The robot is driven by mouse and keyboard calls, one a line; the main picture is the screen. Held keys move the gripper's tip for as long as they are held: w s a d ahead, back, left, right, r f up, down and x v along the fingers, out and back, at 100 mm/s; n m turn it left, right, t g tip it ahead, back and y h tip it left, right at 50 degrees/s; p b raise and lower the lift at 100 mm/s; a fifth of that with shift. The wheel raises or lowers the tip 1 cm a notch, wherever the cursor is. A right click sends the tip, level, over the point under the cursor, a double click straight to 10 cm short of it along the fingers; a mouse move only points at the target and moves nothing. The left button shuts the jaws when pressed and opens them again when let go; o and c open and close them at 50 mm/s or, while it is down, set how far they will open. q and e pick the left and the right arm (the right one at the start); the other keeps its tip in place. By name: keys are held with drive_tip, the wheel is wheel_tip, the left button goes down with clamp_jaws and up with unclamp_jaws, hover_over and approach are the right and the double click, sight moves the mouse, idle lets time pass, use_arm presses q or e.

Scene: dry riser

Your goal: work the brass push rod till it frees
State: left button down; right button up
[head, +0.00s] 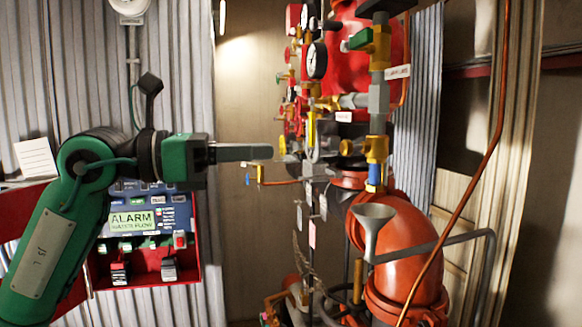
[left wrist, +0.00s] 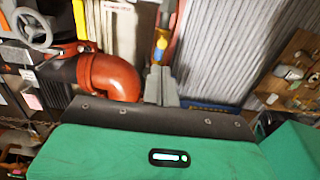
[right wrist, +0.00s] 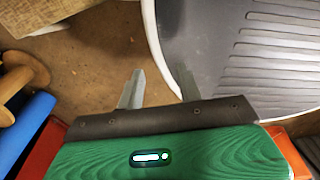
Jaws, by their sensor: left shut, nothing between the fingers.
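My left gripper (head: 271,152) reaches in from the left, pointing right, with its fingers shut and empty. Its tip appears just left of a cluster of brass and red valve fittings on the riser. A slim upright brass piece (head: 311,131) shows in that cluster, but I cannot tell whether it is the push rod. I cannot tell whether the fingertips touch anything. In the left wrist view the shut fingers (left wrist: 161,72) point towards a small yellow and blue part (left wrist: 161,46). My right gripper (right wrist: 158,85) shows only in its wrist view, fingers apart and empty over the floor.
A red alarm box (head: 188,270) hangs on the corrugated wall at left. A blue roll (right wrist: 22,122) and a grey ribbed surface (right wrist: 262,55) flank my right gripper.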

use_arm(q)
drive_tip(key=v, duration=0.2)
drive_tip(key=shift+s+a+r, duration=0.1)
drive_tip(key=shift+s+a, duration=0.1)
drive_tip(key=shift+a, duration=0.15)
use_arm(e)
drive_tip(key=shift+w+f, duration=0.1)
drive_tip(key=shift+f, duration=0.35)
drive_tip(key=shift+d, duration=0.1)
use_arm(q)
drive_tip(key=shift+s, duration=0.1)
